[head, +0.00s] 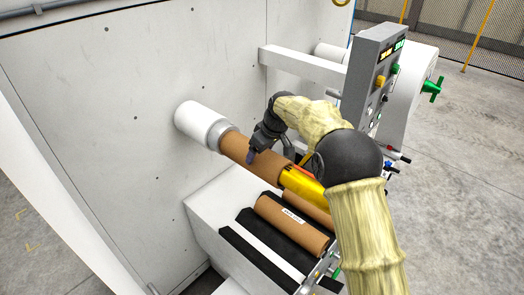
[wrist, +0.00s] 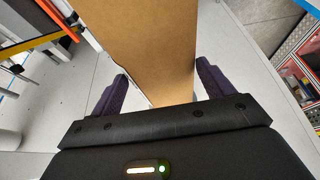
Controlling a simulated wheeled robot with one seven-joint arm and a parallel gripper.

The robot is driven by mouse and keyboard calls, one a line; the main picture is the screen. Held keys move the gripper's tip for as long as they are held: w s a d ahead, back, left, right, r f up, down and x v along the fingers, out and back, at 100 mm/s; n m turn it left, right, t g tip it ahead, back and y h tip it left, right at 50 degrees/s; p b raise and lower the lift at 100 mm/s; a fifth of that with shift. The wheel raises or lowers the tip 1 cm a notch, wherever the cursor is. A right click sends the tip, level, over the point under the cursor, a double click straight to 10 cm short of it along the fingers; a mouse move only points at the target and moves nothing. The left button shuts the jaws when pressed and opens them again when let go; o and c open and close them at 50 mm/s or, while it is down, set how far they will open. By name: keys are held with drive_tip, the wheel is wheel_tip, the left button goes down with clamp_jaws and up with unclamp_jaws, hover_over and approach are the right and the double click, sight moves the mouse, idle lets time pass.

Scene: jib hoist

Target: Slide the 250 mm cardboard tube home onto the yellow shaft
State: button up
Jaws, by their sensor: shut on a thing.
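A brown cardboard tube (head: 240,149) lies in line between a white hub (head: 197,122) on the wall panel and the yellow shaft (head: 303,184). The shaft shows at the tube's near right end, and the tube appears to be around it. The tube's far end is close to the hub's grey end; I cannot tell whether they touch. In the wrist view the tube (wrist: 155,45) runs between the two dark fingers. The shaft's far part is hidden.
A labelled brown tube (head: 291,224) lies in a black cradle (head: 262,252) below the shaft. More brown tube shows beneath the shaft (head: 318,210). A grey control box (head: 372,75) with buttons and a green-handled machine part (head: 432,89) stand right. Open floor lies beyond.

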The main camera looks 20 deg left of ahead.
drive_tip(key=shift+r, duration=0.1)
drive_tip(key=o, duration=1.2)
drive_tip(key=shift+a, duration=0.1)
drive_tip(key=shift+o, duration=0.5)
drive_tip(key=b+v, duration=0.5)
drive_tip(key=v, duration=1.2)
drive_tip(key=shift+b, duration=0.3)
